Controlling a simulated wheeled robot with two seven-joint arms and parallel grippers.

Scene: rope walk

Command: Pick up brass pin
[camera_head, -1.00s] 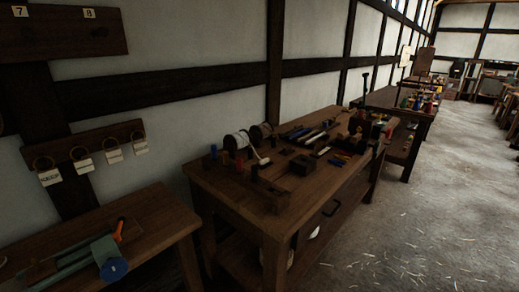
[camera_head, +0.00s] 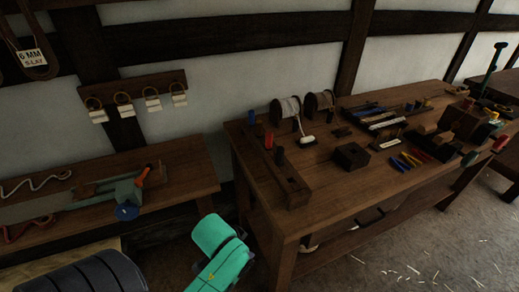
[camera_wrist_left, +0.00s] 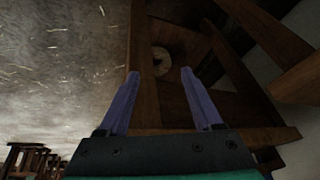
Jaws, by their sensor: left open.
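I cannot make out a brass pin in either view; several small items on the workbench (camera_head: 330,190) are too small to tell apart. My left gripper (camera_wrist_left: 159,72) shows in the left wrist view with its two bluish fingers wide apart and nothing between them. It points at the bench's wooden frame, and a pale round thing (camera_wrist_left: 160,60) lies beyond the fingers. In the head view a teal link of my arm is in front of the bench's left end, but no gripper fingers show. My right gripper is in neither view.
The bench holds wire spools (camera_head: 285,108), a dark block (camera_head: 351,156), a long wooden rack (camera_head: 283,180) with coloured pegs, and several tools (camera_head: 384,122). A lower bench (camera_head: 185,170) with a green clamp-like tool stands left. Open floor (camera_head: 425,255) is at the right.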

